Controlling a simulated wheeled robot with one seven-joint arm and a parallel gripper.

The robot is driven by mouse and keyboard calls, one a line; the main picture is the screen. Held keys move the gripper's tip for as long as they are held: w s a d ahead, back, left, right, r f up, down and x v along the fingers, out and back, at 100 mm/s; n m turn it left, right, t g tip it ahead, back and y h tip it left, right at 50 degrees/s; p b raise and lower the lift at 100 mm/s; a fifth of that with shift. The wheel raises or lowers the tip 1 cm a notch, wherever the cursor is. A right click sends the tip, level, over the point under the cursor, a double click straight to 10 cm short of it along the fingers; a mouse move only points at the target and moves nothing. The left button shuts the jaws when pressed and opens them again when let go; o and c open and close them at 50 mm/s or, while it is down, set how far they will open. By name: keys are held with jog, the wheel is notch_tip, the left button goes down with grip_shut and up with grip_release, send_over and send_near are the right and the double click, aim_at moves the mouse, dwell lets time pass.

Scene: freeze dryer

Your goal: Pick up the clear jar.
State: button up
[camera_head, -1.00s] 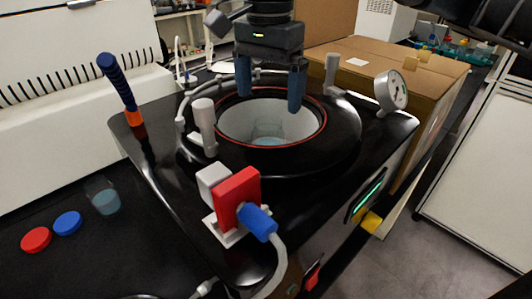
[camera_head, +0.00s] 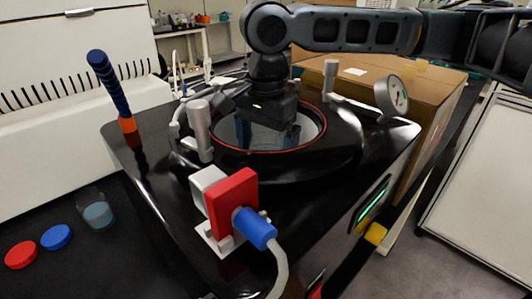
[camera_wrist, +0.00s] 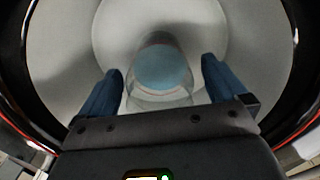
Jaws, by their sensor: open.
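A clear jar (camera_wrist: 162,72) with pale blue contents stands inside the round, light-walled chamber. In the head view it is mostly hidden by my gripper and the chamber rim. My gripper (camera_head: 268,135) reaches down into the chamber mouth. In the wrist view its two blue fingers (camera_wrist: 162,80) are open, one on each side of the jar, with a gap visible on both sides. Whether the fingertips are level with the jar is hard to tell. Another clear jar (camera_head: 98,214) with bluish contents stands on the dark bench at the left.
The chamber opening has a red-edged rim (camera_head: 222,147) close around my gripper. Metal posts (camera_head: 200,130) and a gauge (camera_head: 391,96) stand around it. A red-and-blue valve (camera_head: 232,203) with a hose is in front. Red (camera_head: 20,255) and blue (camera_head: 56,237) lids lie on the bench.

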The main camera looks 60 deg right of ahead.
jog(key=shift+f, duration=0.2)
jog(key=c, duration=1.3)
